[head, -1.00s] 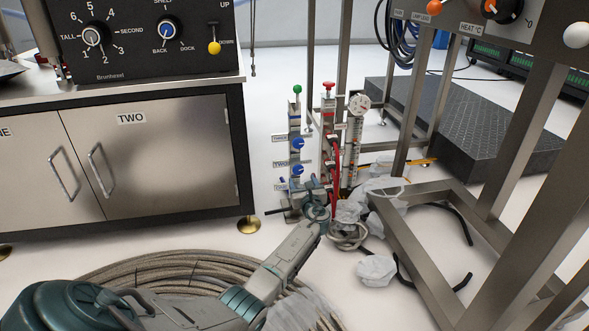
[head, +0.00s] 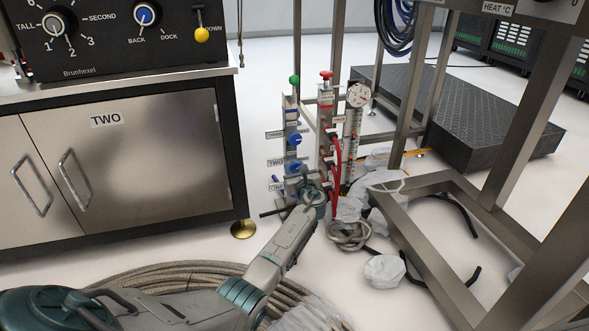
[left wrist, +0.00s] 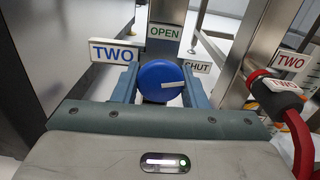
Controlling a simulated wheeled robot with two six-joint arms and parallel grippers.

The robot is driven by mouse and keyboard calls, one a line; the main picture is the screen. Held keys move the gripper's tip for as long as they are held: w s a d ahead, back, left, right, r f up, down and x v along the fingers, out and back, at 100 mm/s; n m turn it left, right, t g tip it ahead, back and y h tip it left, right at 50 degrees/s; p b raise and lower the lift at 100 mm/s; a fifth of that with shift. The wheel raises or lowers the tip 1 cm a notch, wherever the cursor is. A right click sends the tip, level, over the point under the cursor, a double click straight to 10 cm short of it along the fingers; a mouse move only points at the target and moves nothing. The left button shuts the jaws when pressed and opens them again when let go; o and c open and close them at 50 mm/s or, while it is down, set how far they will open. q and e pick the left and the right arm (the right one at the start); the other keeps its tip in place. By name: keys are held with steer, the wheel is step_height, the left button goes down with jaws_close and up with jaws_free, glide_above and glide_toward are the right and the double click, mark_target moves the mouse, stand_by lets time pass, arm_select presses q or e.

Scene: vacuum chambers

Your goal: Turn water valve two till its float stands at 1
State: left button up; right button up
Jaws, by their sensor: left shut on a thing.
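Water valve two is a blue round knob (left wrist: 163,82) beside a blue-lettered TWO sign (left wrist: 113,52). Its white mark points right, towards the SHUT plate (left wrist: 197,66); the OPEN plate (left wrist: 163,32) is above. My left gripper (left wrist: 159,88) is shut on the knob, one finger on each side. In the head view my left gripper (head: 303,183) is at the lower part of the post with blue knobs (head: 291,112). A clear scaled tube (head: 350,145) with a round dial on top stands to the right; its float is too small to read. My right gripper is out of view.
A red-topped post (head: 326,100) with red hoses (head: 336,165) stands close right of the blue valves. A steel cabinet (head: 150,150) stands left, and coiled hose (head: 170,275) lies in front.

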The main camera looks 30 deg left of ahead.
arm_select(q)
steer(key=shift+c, duration=1.2)
steer(key=shift+n, duration=0.5)
steer(key=o, duration=1)
